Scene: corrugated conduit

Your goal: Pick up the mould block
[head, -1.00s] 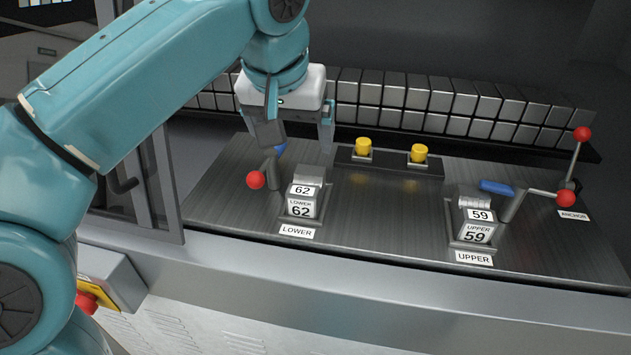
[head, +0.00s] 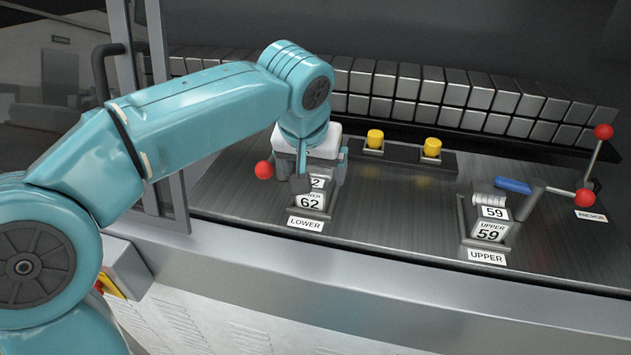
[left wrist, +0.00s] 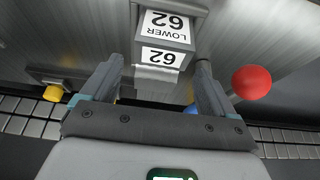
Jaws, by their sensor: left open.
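The mould block marked LOWER 62 (head: 313,202) stands in its holder on the metal deck, behind the LOWER label. My left gripper (head: 322,192) is open just above and behind it, and its near finger hides part of the block's top. In the left wrist view the block (left wrist: 163,40) shows its two 62 labels, and its near end lies between the fingertips of my left gripper (left wrist: 160,70), with a gap on each side. A second block marked UPPER 59 (head: 489,232) sits in another holder at the right. My right gripper is not in view.
A red-knobbed lever (head: 264,170) stands close left of the gripper. Yellow buttons (head: 375,139) sit on a dark bar behind. Another red-knobbed lever (head: 603,132) is at the far right. Rows of metal blocks (head: 440,95) line the back. The deck between the holders is clear.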

